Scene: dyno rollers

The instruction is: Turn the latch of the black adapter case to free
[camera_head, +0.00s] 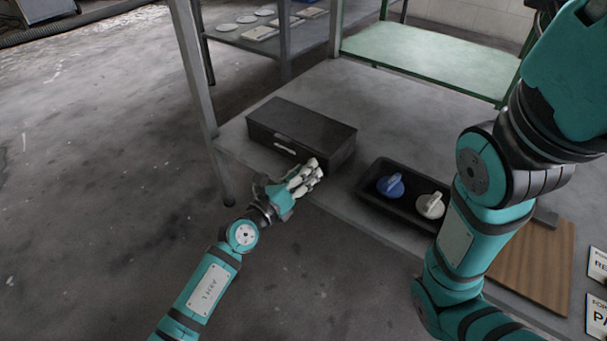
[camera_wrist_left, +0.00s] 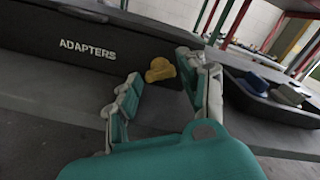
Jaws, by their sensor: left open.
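The black adapter case (camera_head: 308,122) stands shut on the grey table, its front towards my left arm. White lettering reading ADAPTERS is on its front in the left wrist view, where the case (camera_wrist_left: 40,35) fills the upper left. A yellow latch (camera_wrist_left: 160,69) shows at the case's front, right of the lettering. In the head view my left gripper hides it. My left gripper (camera_head: 312,174) is open at the case's front right corner. In the left wrist view its fingers (camera_wrist_left: 160,82) are spread, with the latch between and beyond them; contact is not visible. My right gripper is out of view.
A black tray (camera_head: 372,196) with a blue knobbed part (camera_head: 390,185) and a white one (camera_head: 431,205) sits right of the case. A wooden board (camera_head: 535,265) lies farther right. A table leg (camera_head: 190,70) stands left of the case.

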